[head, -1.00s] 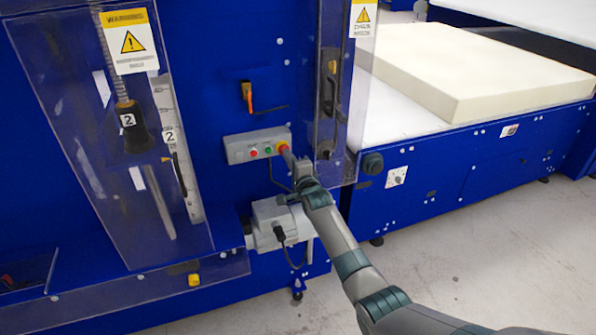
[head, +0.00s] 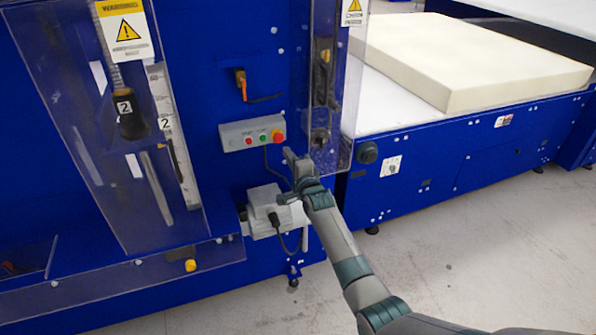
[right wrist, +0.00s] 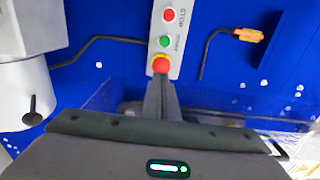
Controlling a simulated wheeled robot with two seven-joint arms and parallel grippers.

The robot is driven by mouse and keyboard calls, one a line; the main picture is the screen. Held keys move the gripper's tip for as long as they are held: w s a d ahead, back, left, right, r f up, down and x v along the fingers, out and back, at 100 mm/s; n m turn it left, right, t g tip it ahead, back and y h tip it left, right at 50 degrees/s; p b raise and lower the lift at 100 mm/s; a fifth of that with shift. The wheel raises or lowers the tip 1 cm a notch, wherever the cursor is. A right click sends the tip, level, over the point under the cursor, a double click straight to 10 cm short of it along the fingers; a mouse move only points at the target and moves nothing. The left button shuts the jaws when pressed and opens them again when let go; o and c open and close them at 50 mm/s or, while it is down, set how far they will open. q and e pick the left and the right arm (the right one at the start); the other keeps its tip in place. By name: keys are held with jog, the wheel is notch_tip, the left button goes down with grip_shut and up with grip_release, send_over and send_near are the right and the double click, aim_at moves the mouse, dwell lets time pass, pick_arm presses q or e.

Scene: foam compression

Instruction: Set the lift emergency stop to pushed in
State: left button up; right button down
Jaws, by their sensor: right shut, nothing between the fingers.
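The lift emergency stop is a red mushroom button (head: 277,136) on a yellow base at the right end of a grey control box (head: 240,137) on the blue machine. In the right wrist view the emergency stop (right wrist: 161,63) shows just beyond my fingertips. My right gripper (head: 289,153) is shut and empty, a little below and right of the button in the head view, with a small gap showing. In the right wrist view its closed fingers (right wrist: 160,82) point at the button. I cannot tell from these frames whether the button is in or out. My left gripper is not in view.
Red and green buttons (head: 262,139) sit beside the stop on the box. An orange-handled switch (head: 241,80) is above it. A grey motor unit (head: 268,208) is below. A clear guard (head: 333,100) stands close on the right. A foam block (head: 470,65) lies farther right.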

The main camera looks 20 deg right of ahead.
jog(key=s+b, duration=0.2)
jog(key=s, duration=0.6)
jog(key=shift+d, duration=0.2)
